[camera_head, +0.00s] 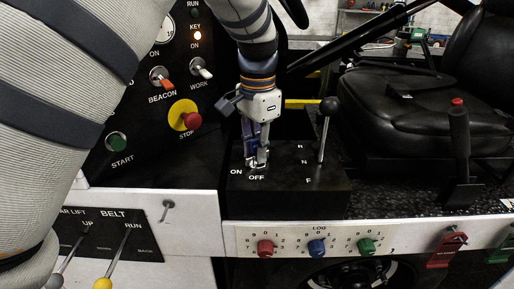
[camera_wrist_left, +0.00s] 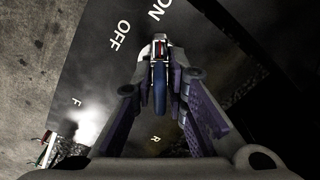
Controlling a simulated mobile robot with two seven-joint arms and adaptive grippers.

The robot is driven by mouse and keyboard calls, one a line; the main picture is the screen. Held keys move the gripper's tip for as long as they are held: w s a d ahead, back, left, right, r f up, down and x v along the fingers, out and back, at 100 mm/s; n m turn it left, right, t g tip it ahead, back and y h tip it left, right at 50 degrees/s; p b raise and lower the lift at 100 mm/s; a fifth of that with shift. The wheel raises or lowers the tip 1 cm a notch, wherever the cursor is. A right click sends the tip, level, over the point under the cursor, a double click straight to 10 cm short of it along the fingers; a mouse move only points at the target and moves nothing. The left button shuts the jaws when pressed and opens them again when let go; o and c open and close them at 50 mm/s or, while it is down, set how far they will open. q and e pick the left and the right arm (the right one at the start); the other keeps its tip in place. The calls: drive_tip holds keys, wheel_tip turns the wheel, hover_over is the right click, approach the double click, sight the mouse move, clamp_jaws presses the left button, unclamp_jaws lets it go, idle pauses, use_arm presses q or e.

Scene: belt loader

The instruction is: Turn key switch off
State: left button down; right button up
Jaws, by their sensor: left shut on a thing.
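The key switch sits on top of the black console box, between the printed words ON and OFF. In the head view my left gripper (camera_head: 257,163) points down at it and hides most of it. In the left wrist view the key (camera_wrist_left: 160,88) shows as a blue and silver piece between the fingers. The left gripper (camera_wrist_left: 159,56) is shut on the key, with the fingertips close around it. My right gripper is not in view.
A lever with a black knob (camera_head: 329,106) stands just right of my gripper, beside R, N, F marks. A red stop button (camera_head: 192,121) and the BEACON switch (camera_head: 162,77) are left. A black seat (camera_head: 410,110) stands right. Coloured knobs line the front below.

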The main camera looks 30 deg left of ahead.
use_arm(q)
drive_tip(key=shift+a+n+p, duration=0.1)
drive_tip(key=shift+n+p, duration=0.2)
drive_tip(key=shift+n, duration=5.3)
drive_tip(key=c, duration=1.6)
unclamp_jaws()
wheel_tip(320, 180, up, 12)
drive_tip(key=shift+f, duration=0.1)
